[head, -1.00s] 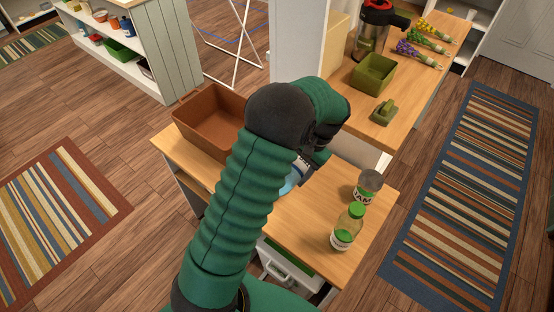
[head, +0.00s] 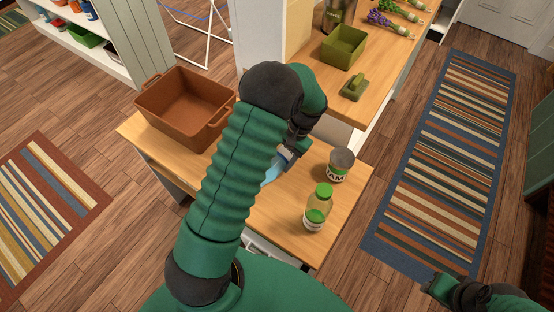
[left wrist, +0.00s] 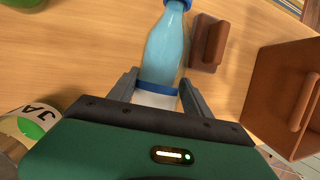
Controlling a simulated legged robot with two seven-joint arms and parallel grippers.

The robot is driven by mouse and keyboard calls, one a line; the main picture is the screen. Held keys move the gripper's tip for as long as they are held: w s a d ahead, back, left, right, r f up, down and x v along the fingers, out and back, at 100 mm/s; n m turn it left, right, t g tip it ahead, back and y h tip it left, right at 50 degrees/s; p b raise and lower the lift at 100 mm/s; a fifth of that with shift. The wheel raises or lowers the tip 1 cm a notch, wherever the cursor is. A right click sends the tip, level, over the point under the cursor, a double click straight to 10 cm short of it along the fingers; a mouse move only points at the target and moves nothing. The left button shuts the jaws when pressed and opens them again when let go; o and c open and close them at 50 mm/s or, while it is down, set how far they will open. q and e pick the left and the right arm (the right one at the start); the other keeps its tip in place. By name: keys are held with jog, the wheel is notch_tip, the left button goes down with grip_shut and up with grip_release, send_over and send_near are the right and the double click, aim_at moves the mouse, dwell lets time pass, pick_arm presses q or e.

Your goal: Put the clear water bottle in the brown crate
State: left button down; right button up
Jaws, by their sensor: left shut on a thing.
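The clear water bottle, tinted blue with a blue cap, shows in the left wrist view (left wrist: 167,45). My left gripper (left wrist: 160,92) is shut on it near its blue-and-white band. In the head view a small part of the bottle (head: 271,174) shows beside my arm, and my left gripper (head: 289,154) is over the table, right of the crate. The brown crate (head: 165,118) stands at the table's far left end, open and empty as far as I see. It also shows in the left wrist view (left wrist: 262,105). My right gripper (head: 438,284) is low at the right, away from the table.
A jam can (head: 341,165) and a green-capped bottle (head: 317,208) stand on the table's right part. A brown handled piece (left wrist: 208,45) lies near the water bottle. A green bin (head: 344,48) and green handled piece (head: 354,87) sit on the back counter.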

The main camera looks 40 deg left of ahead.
pick_arm(q)
jog(key=shift+d+f, duration=0.1)
jog(key=shift+f, duration=0.85)
jog(key=shift+c, duration=2.3)
grip_release()
jog(key=shift+o, duration=0.3)
jog(key=v, duration=1.2)
jog(key=shift+s+r, duration=0.1)
